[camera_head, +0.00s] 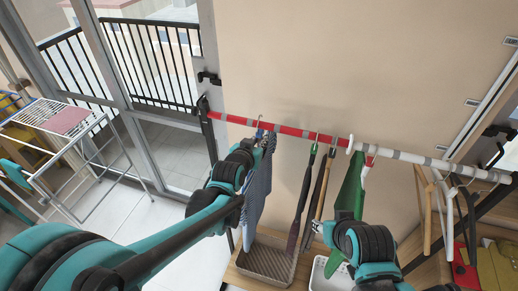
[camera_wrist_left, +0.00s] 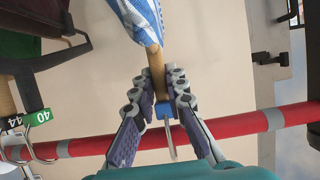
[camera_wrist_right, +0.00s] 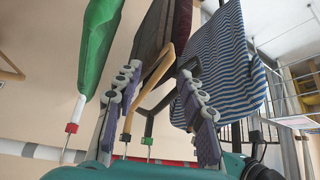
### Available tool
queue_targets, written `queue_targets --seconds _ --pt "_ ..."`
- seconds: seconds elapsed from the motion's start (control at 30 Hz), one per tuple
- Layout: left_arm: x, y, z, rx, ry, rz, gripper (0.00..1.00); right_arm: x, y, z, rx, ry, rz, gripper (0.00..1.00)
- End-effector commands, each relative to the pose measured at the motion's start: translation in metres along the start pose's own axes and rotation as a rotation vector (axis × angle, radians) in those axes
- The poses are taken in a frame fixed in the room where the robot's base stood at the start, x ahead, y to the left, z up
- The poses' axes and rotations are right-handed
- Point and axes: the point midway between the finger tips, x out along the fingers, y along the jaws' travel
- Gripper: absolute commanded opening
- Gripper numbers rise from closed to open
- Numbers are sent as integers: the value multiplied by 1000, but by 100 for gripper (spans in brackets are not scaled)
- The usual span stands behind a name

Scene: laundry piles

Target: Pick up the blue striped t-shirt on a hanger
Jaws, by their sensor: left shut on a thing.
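The blue striped t-shirt (camera_head: 257,190) hangs edge-on from the red part of the rail in the head view. It also shows at the top of the left wrist view (camera_wrist_left: 128,15) and at the right of the right wrist view (camera_wrist_right: 222,65). My left gripper (camera_wrist_left: 161,80) is shut on its wooden hanger (camera_wrist_left: 156,62), just below the blue size tag (camera_wrist_left: 163,110). The metal hook reaches the red rail (camera_wrist_left: 240,124). My right gripper (camera_wrist_right: 158,85) is open, with its fingers apart. A dark garment's hanger (camera_wrist_right: 150,82) shows beyond and between those fingers.
A dark garment (camera_head: 301,205) and a green garment (camera_head: 351,185) hang to the right of the t-shirt. Bins (camera_head: 262,262) stand below. Bare hangers (camera_head: 428,215) hang at the right. A drying rack (camera_head: 75,150) stands at the left, by the glass door.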

Motion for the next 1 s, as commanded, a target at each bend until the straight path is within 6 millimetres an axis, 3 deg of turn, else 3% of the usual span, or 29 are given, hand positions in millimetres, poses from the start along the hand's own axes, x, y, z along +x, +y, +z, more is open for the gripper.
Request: queue_targets --seconds 0.13,0.27,0.5,0.7,1.0 --pt "-9 0 -22 0 1 0 0 -6 0 -4 0 0 0 40" --pt "-34 0 -8 0 1 0 0 -5 0 -4 0 0 0 40" --pt "-102 0 19 -1 1 -1 0 -11 0 -8 0 0 0 40" --pt "-145 0 37 -1 1 -1 0 -17 0 -12 0 0 0 40" --pt "-172 0 49 0 1 0 0 -22 0 -16 0 0 0 40"
